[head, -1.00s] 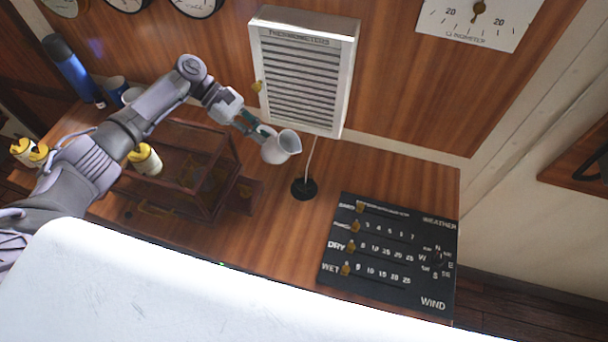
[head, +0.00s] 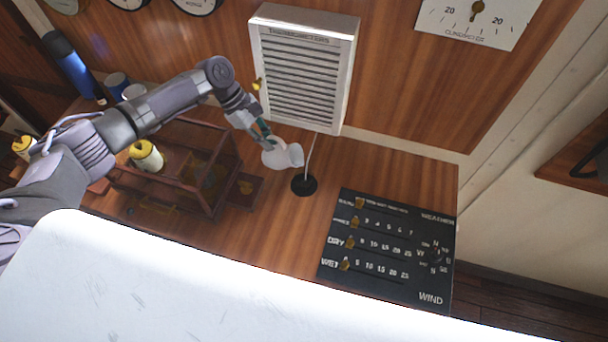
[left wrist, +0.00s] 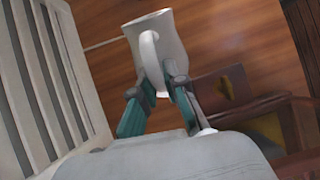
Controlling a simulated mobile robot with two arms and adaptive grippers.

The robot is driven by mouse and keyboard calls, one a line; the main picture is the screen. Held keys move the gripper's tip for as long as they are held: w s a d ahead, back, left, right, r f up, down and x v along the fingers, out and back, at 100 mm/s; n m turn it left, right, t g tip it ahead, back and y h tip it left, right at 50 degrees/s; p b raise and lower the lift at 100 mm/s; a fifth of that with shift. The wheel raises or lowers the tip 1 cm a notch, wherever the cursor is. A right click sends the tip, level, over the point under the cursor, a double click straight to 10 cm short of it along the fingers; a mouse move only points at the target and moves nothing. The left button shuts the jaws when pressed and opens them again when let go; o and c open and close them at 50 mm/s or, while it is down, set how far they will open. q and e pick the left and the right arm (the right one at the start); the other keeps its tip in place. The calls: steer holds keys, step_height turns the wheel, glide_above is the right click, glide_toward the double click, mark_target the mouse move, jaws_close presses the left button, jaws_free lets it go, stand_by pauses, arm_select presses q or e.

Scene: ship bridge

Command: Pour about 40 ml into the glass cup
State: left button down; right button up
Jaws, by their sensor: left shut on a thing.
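My left gripper (head: 266,136) is shut on a white pitcher (head: 283,155), holding it in front of the louvred box, with its spout side toward the right. It looks tilted to the right in the head view. In the left wrist view the gripper fingers (left wrist: 157,84) close on the handle of the pitcher (left wrist: 172,42). The inside of the pitcher and any liquid are not visible. I cannot make out a glass cup in either view. My right gripper is not in view.
A round black base (head: 304,185) with a thin cord stands just below the pitcher. A glazed wooden case (head: 205,205) is at left, a black weather board (head: 385,250) at right. A blue flask (head: 72,68) and cups stand at the back left. The louvred box (head: 300,75) is behind.

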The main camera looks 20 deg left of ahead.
arm_select(q)
steer(key=shift+d+f+y+b, duration=0.2)
steer(key=shift+f+y+b, duration=0.05)
steer(key=shift+f, duration=0.3)
steer(key=shift+d+f+y+b, duration=0.15)
steer(key=shift+f+y+b, duration=0.1)
steer(key=shift+f, duration=0.25)
steer(key=shift+f, duration=0.1)
steer(key=shift+d+r+y, duration=0.15)
steer(key=shift+r+y, duration=0.1)
steer(key=shift+y, duration=0.05)
steer(key=shift+d+r+p, duration=0.1)
steer(key=shift+r+p, duration=0.1)
steer(key=shift+p, duration=0.2)
steer(key=shift+w+a+y, duration=0.1)
steer(key=shift+a+y, duration=0.25)
steer(key=shift+y, duration=0.05)
steer(key=shift+d+r+y, duration=0.15)
steer(key=shift+r+y, duration=0.1)
steer(key=shift+y, duration=0.05)
stand_by(0.7)
steer(key=shift+d+r+y, duration=0.25)
steer(key=shift+r+y, duration=0.05)
steer(key=shift+y, duration=0.1)
stand_by(0.9)
